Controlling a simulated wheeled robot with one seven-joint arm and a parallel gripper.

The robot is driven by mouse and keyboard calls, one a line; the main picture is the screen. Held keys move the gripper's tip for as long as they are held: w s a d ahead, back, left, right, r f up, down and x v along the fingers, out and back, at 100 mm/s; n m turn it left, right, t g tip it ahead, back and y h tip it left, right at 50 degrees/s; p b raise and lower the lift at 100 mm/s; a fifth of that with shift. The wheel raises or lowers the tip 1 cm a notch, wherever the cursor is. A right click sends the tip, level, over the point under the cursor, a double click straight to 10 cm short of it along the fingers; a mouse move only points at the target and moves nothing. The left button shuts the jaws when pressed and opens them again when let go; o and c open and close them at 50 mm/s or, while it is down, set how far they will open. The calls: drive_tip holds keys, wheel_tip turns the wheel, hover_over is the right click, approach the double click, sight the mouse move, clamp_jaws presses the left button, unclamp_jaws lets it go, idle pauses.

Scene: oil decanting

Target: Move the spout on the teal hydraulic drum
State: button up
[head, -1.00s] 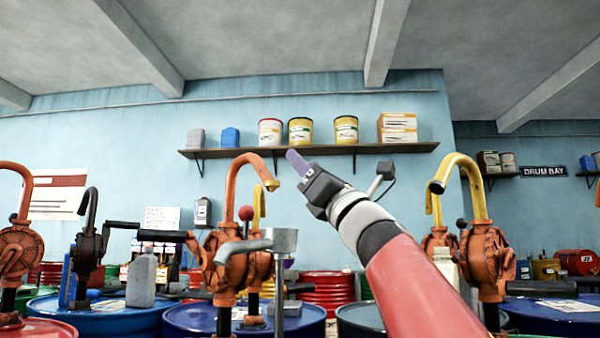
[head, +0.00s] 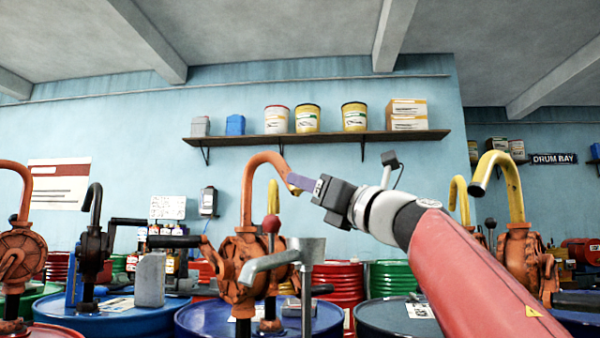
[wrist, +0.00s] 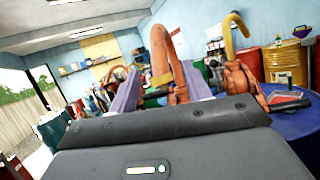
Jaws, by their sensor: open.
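An orange pump (head: 238,268) with a hooked orange spout (head: 250,175) stands over a dark blue drum (head: 190,322) in the head view. The spout arches to the right and its mouth points down. My gripper (head: 299,183) is open, with its purple fingers at the spout's mouth. In the wrist view the orange spout (wrist: 160,55) shows between the two spread fingers of my gripper (wrist: 160,88). I cannot tell whether they touch it. I cannot tell for sure which drum is the teal one; a dark blue-grey drum (head: 385,318) stands right of the pump.
A grey funnel (head: 306,252) and a red-knobbed lever (head: 271,225) stand close to the pump. A black pump (head: 92,240) is at left. A yellow-spouted pump (head: 515,195) is at right. A shelf (head: 330,136) with cans runs along the wall behind.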

drive_tip(key=p+x, duration=0.1)
drive_tip(key=x, duration=0.4)
drive_tip(key=shift+w+a+p, duration=0.1)
drive_tip(key=shift+p, duration=0.2)
clamp_jaws()
